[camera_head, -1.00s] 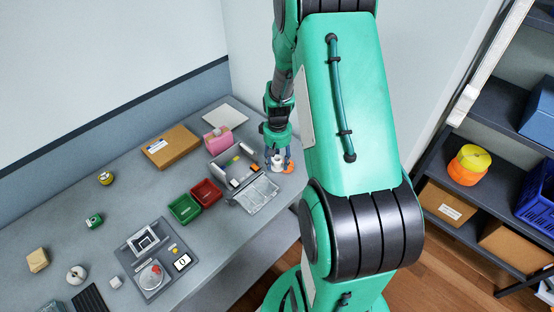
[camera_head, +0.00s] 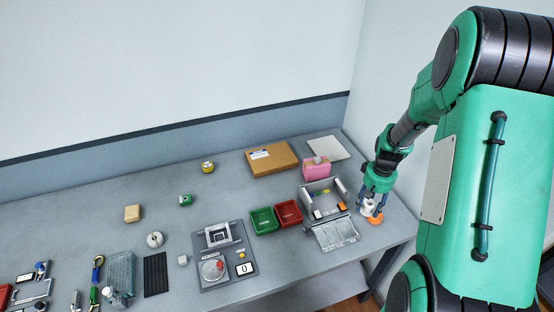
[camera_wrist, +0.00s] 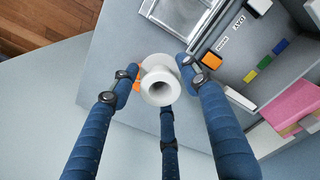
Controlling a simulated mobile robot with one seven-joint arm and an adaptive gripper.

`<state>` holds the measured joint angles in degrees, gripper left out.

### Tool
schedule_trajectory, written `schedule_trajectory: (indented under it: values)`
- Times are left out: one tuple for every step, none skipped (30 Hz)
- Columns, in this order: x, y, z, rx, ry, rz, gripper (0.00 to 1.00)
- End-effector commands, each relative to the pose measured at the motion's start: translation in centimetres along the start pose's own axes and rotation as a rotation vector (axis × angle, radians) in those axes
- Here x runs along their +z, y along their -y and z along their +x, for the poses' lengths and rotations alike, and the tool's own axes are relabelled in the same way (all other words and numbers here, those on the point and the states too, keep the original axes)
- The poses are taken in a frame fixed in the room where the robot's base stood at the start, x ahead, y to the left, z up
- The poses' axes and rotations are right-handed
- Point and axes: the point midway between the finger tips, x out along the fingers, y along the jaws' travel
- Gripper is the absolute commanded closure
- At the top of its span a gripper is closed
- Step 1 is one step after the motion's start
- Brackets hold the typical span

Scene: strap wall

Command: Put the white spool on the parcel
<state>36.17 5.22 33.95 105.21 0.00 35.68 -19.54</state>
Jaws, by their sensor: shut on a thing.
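The white spool (camera_head: 368,206) is between the fingers of my gripper (camera_head: 373,204), at the right end of the bench. In the wrist view the spool (camera_wrist: 160,83) shows its flange and centre hole, with the blue fingers of my gripper (camera_wrist: 160,78) closed around it. I cannot tell whether it touches the bench top. The parcel (camera_head: 275,160) is a flat brown box with a white label, lying at the back of the bench, left of and behind my gripper. Its top looks clear.
An orange thing (camera_head: 376,219) lies right by the spool. A grey open-lidded case (camera_head: 323,205) stands just left of my gripper. A pink container (camera_head: 316,171) and a pale flat panel (camera_head: 326,148) are beside the parcel. Red (camera_head: 288,212) and green (camera_head: 263,221) bins stand further left.

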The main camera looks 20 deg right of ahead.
Motion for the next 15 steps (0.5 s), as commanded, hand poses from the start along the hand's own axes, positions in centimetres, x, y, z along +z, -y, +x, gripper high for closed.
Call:
schedule_trajectory:
  values:
    - [-0.1,0.0,-0.9,0.001,-0.003,0.0,0.8]
    - [-0.1,0.0,-1.3,0.001,-0.003,0.0,0.8]
    - [-0.1,0.0,-1.8,0.001,-0.004,0.0,0.8]
    - [-0.1,-0.1,-2.3,0.001,-0.004,0.0,0.8]
    - [-0.1,0.0,-2.8,0.001,-0.004,0.0,0.8]
    - [-0.1,0.0,-3.4,0.001,-0.003,0.0,0.8]
    - [-0.1,0.0,-3.8,0.001,-0.003,0.0,0.8]
    - [-0.1,0.0,-4.2,0.001,-0.003,0.0,0.8]
    - [-0.1,0.0,-4.8,0.001,-0.003,0.0,0.8]
    - [-0.1,0.0,-5.2,0.001,-0.003,0.0,0.8]
    - [-0.1,0.0,-5.6,0.001,-0.004,0.0,0.8]
    - [-0.1,0.0,-6.2,0.001,-0.004,0.0,0.8]
    - [-0.2,0.2,-6.1,0.0,0.0,-0.001,0.8]
    - [-0.4,0.4,-6.1,0.0,0.001,-0.002,0.91]
    - [-0.7,0.7,-6.2,0.0,0.0,-0.002,0.98]
